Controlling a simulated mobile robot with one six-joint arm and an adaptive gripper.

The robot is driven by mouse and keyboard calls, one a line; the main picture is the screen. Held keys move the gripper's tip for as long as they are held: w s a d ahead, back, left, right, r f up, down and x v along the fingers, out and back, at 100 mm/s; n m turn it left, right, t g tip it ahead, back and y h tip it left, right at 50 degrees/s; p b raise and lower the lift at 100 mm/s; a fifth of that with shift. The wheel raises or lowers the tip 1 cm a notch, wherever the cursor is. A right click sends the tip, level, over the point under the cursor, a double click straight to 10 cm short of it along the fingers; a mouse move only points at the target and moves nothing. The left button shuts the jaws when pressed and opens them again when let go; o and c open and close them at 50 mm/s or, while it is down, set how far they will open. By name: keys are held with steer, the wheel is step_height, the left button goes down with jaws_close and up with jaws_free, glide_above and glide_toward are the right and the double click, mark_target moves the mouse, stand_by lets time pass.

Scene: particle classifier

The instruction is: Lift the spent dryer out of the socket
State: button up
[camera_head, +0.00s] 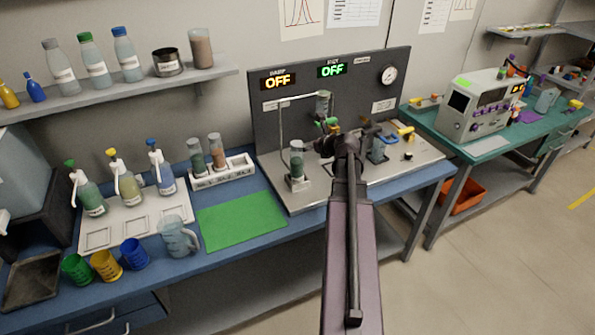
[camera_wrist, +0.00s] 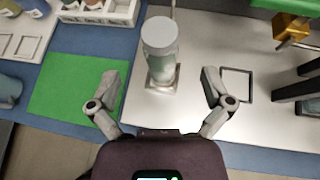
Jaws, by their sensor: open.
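The dryer in the socket is a clear cylinder (camera_head: 297,155) with a pale cap and grey-green filling. It stands upright in a square metal socket (camera_head: 298,182) on the left of the bench panel's base. In the wrist view the dryer (camera_wrist: 161,50) is at upper centre, in its socket (camera_wrist: 163,86). My gripper (camera_wrist: 160,80) is open, one finger left and one right of the dryer's line, with clear gaps and no contact seen. In the head view my arm comes up from the bottom, and my gripper's fingers are hard to make out.
A white rack (camera_head: 222,172) holds two similar cylinders, one green-grey and one brownish. A green mat (camera_head: 242,221) lies in front of it, clear. A thin metal pipe (camera_head: 281,130) rises close behind the dryer. Valves and a yellow-handled fitting (camera_head: 405,132) stand to the right.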

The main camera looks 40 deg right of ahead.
mark_target(297, 143)
steer(key=shift+b+x, duration=0.65)
steer(key=shift+x, duration=1.25)
steer(key=shift+f+b+x, duration=0.25)
steer(key=shift+b+x, duration=0.9)
steer(key=shift+x, duration=0.8)
steer(key=shift+w+f, duration=0.25)
steer(key=shift+w, duration=0.25)
steer(key=shift+r, duration=0.1)
steer(key=c, duration=1.3)
